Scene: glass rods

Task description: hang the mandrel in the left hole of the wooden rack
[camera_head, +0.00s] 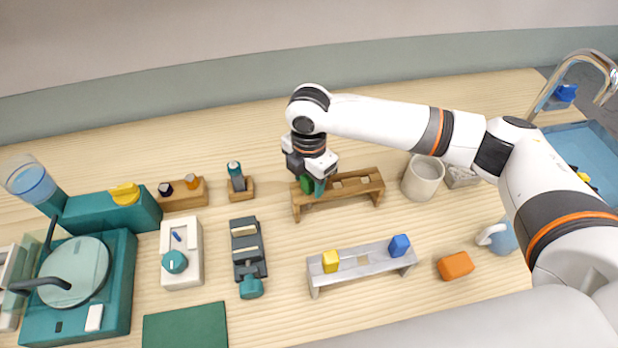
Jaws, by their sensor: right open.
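The wooden rack (362,188) stands on the table at the middle, a low bench with light square spots along its top. My right gripper (313,184) is open, pointing down at the rack's left end. A green piece (306,186), which looks like the mandrel's handle, shows at the gripper's fingers over the left end of the rack. The gripper partly covers it, and I cannot see whether its rod is in the left hole. My left gripper is not in view.
A grey metal rack (345,274) in front carries a yellow block (330,261) and a blue block (399,245). A cream cup (423,178) stands right of the wooden rack. An orange block (455,266) lies at front right. Teal machines (105,215) fill the left.

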